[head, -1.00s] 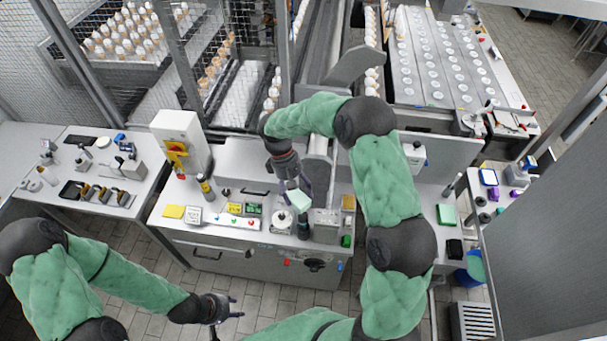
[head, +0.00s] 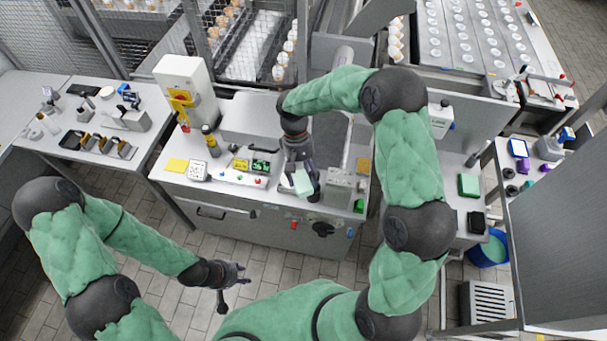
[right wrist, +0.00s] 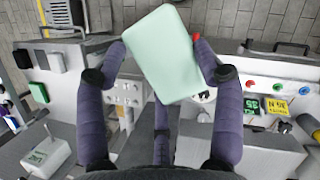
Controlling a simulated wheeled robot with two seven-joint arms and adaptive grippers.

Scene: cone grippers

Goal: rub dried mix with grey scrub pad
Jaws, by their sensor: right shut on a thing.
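My right gripper (head: 303,186) is shut on a pale mint-green block-shaped pad (head: 302,181), over the front part of the middle counter (head: 225,205). In the right wrist view the pad (right wrist: 162,55) is tilted between the two purple-grey fingers of the gripper (right wrist: 160,50). I cannot tell whether the pad touches the counter. It looks mint green, and I can make out no clearly grey scrub pad. I can make out no dried mix; the area under the pad is hidden. My left gripper (head: 238,274) is open and empty, in front of the counter above the floor.
A green pad (head: 468,185) and a black block (head: 478,222) lie on the right-hand counter. A yellow pad (head: 177,165) and a white button box (head: 199,171) lie left on the middle counter. A blue bucket (head: 488,250) stands on the floor at right.

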